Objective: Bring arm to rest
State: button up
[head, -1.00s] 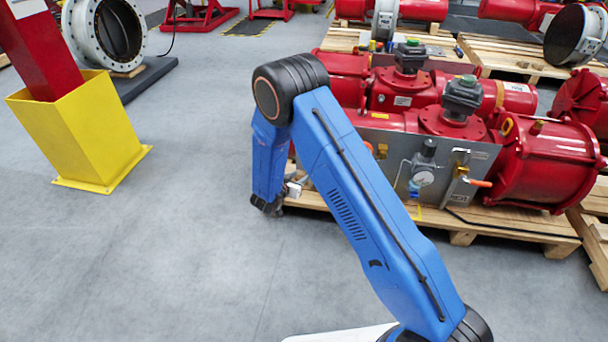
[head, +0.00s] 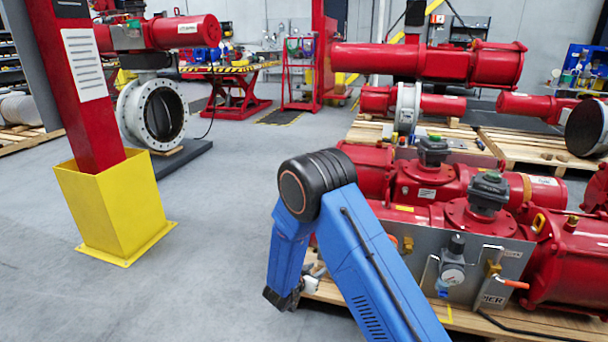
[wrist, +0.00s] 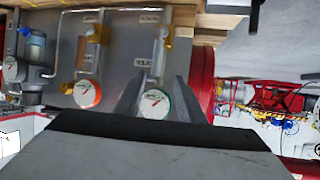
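My blue arm (head: 365,265) bends at a black elbow joint in the head view, with the forearm hanging down in front of the pallet with the red actuators. My gripper is mostly hidden behind the arm there; only a small light metal part shows beside the forearm. In the wrist view, two grey fingers of my gripper (wrist: 161,75) stand apart, with a round gauge (wrist: 154,103) seen in the gap behind them. The gripper looks open and empty. The grey control panel (head: 465,275) with gauge and valves stands to the right of my arm.
Red actuators (head: 570,255) sit on a wooden pallet (head: 480,325) at the right. A red post in a yellow guard (head: 113,208) stands at the left. A flanged valve (head: 133,112) is behind it. The floor between guard and arm is clear.

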notch_tip(320, 180, up, 24)
jog(key=s+d+n+y, duration=0.2)
jog(key=y, duration=0.6)
jog(key=s+d+r+n+g+y, duration=0.2)
jog(key=s+d+r, duration=0.1)
jog(key=s+r, duration=0.4)
jog(key=s+d+r+g+h, duration=0.1)
jog(key=s+d, duration=0.5)
jog(key=s, duration=0.7)
jog(key=s+d+r+n+g+h, duration=0.1)
jog(key=s+d, duration=0.5)
jog(key=s, duration=0.6)
jog(key=s+d+r+n+g, duration=0.1)
jog(key=s+d, duration=0.5)
jog(key=s, duration=0.7)
notch_tip(320, 180, up, 2)
jog(key=shift+s+r+g+h, duration=0.1)
jog(key=shift+s+g+h, duration=0.25)
jog(key=shift+g, duration=0.45)
